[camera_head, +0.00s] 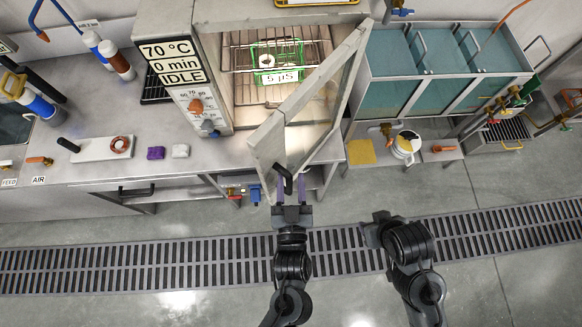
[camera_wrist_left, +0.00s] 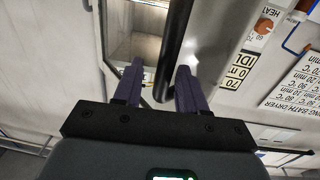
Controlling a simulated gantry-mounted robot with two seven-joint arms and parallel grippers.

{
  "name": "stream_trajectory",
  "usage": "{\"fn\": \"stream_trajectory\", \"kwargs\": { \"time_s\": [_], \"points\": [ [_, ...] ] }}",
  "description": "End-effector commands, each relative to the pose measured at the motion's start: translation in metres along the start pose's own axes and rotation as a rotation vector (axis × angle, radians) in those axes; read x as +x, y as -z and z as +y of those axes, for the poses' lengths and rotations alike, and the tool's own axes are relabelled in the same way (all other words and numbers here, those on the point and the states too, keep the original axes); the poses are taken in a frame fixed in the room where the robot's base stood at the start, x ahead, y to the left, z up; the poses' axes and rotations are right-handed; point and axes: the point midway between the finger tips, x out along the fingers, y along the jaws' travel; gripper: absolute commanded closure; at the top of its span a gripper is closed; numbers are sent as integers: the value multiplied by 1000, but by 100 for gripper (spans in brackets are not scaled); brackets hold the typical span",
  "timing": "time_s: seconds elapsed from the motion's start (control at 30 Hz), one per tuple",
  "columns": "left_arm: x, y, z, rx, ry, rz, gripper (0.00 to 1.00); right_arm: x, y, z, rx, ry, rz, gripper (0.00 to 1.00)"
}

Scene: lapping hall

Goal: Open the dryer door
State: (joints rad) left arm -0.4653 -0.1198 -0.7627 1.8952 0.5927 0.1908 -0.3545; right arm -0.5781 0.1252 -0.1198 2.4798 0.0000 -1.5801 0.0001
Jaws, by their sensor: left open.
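The dryer (camera_head: 213,62) stands at the back centre with a display reading 70 °C, 0 min, IDLE. Its door (camera_head: 270,143) stands partly open, swung out toward me from the right side of the chamber. The black door handle (camera_head: 283,178) is on the door's near edge; it also shows as a dark bar in the left wrist view (camera_wrist_left: 175,45). My left gripper (camera_head: 291,190) is open, with its purple fingers (camera_wrist_left: 158,85) on either side of the handle; contact cannot be told. My right gripper (camera_head: 370,235) is over the floor drain, its jaws unclear.
A green wire basket (camera_head: 278,58) with a 5 µS tag sits on the rack inside the dryer. The left counter (camera_head: 90,172) holds a white tray (camera_head: 95,148) and small blocks. Teal tanks (camera_head: 440,65) and a white bucket (camera_head: 405,147) stand right. Floor around my arms is clear.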

Motion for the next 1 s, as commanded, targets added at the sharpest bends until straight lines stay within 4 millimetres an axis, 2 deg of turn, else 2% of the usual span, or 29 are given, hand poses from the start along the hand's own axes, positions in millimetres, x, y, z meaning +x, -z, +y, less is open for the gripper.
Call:
{"fn": "stream_trajectory", "kwargs": {
  "time_s": [0.3,0.5,0.7,1.0],
  "points": [
    [-54,-2,0,-1,-1,-3,59,7,-3,-2,5,4,-1,57],
    [-82,-1,1,-2,-3,-2,59,9,-4,-3,8,7,-1,57],
    [-95,0,1,0,-1,-1,59,10,-4,-3,8,7,-1,57],
    [-96,0,1,-1,-1,-1,59,10,-4,-2,6,6,-2,57]
  ]
}}
